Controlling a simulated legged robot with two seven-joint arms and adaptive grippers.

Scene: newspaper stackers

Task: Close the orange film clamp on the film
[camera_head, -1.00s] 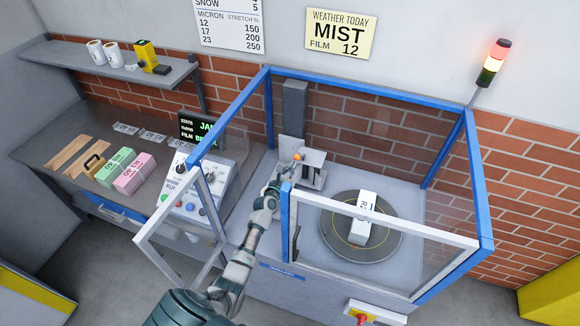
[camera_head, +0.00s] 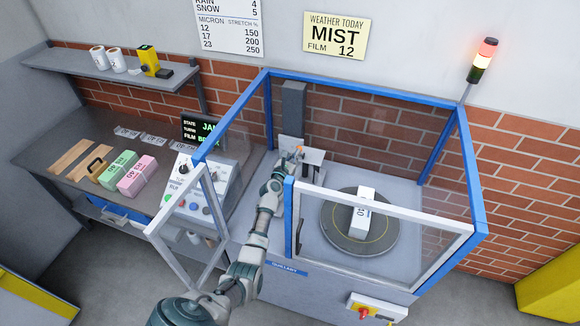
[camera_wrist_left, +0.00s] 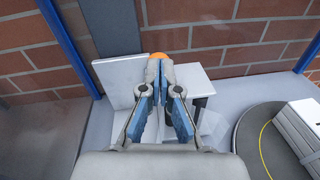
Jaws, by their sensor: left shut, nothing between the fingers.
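The orange film clamp (camera_head: 299,148) is a small orange piece at the film carriage, inside the blue-framed enclosure at the back left. In the left wrist view the orange clamp (camera_wrist_left: 158,56) shows just beyond my fingertips, mostly hidden by them. My left gripper (camera_head: 285,163) reaches through the enclosure's opening; in the wrist view the left gripper (camera_wrist_left: 161,72) has its blue-padded fingertips together with nothing held. I cannot tell whether the tips touch the clamp. The film itself is hard to make out. My right gripper is not in view.
A white bundle (camera_head: 361,212) stands on the round turntable (camera_head: 382,241) to the right. The blue frame (camera_head: 288,207) and clear panels surround the machine. A control panel (camera_head: 187,199) stands left of my arm. A grey column (camera_head: 292,105) rises behind the carriage.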

